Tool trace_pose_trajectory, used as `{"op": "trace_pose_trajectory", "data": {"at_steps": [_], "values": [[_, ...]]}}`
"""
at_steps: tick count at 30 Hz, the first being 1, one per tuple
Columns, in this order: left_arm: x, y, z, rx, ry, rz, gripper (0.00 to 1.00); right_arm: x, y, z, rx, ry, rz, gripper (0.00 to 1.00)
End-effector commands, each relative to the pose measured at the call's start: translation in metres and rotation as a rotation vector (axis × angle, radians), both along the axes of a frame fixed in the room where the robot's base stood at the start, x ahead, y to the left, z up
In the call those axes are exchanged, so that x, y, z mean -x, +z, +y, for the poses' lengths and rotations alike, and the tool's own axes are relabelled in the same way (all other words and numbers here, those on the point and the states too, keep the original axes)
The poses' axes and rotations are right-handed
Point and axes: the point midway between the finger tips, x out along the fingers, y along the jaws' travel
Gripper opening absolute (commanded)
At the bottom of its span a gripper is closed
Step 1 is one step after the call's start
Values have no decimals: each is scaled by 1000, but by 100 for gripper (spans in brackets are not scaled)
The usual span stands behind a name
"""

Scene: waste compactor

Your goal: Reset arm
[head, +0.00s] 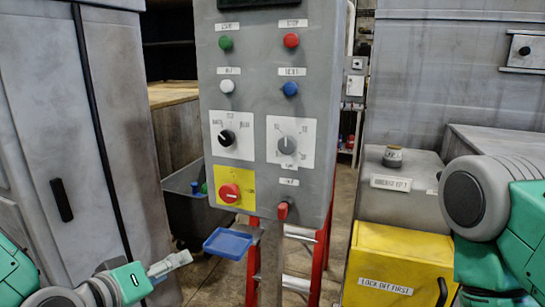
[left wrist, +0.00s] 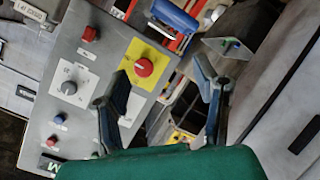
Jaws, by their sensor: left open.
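My left gripper (head: 170,265) is at the lower left in the head view, below and left of the grey control panel (head: 250,100). In the left wrist view its two dark fingers (left wrist: 161,72) are spread apart with nothing between them. The panel has a red mushroom button (head: 229,193) on a yellow plate, also visible in the left wrist view (left wrist: 144,67). Above it are a black knob (head: 227,137) and a grey knob (head: 287,145). The gripper is apart from the panel. My right arm shows at the right edge; its gripper is out of view.
A blue tray (head: 228,243) juts out below the panel, close to my left gripper. A grey cabinet (head: 60,130) stands at left. A red ladder (head: 318,265) is behind the panel.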

Motion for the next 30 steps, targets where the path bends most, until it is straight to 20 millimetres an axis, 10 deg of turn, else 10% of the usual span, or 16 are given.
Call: {"op": "trace_pose_trajectory", "data": {"at_steps": [8, 15, 21, 30], "values": [[79, -183, 12, -268, -115, 359, 55, 0, -36, 0, 0, 0, 0, 40], [189, -315, 53, -525, -253, 697, 55, 0, -66, 0, 0, 0, 0, 40], [254, -366, 85, -671, -342, 876, 55, 0, -81, 0, 0, 0, 0, 40], [271, -373, 93, -710, -366, 924, 55, 0, -83, 0, 0, 0, 0, 40]]}}
